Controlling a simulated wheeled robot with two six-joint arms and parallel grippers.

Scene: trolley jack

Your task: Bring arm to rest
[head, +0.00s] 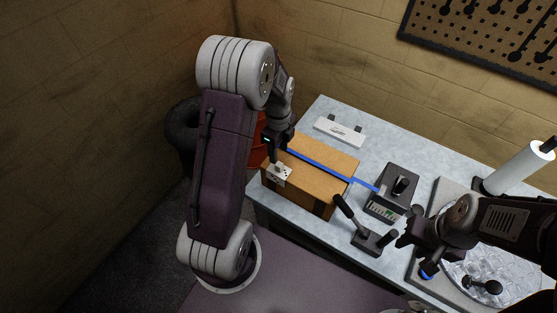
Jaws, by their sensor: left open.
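My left arm rises at the left and bends down so that my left gripper (275,155) hangs at the left end of a brown box (325,168). The gripper is open. Its tips are close to a small white block with dark dots (279,174) at the box's upper left edge; I cannot tell whether they touch. My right arm comes in from the right, and my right gripper (416,256) is low over the bench, right of a black lever (352,218). Its jaws are dark and hard to make out.
A blue strap (312,160) crosses the box toward a dark device (393,192) on the grey bench (270,205). A white plate (340,131) lies behind. A paper roll (522,165) and a clear round tray (510,268) are at right. A pegboard (485,35) hangs above.

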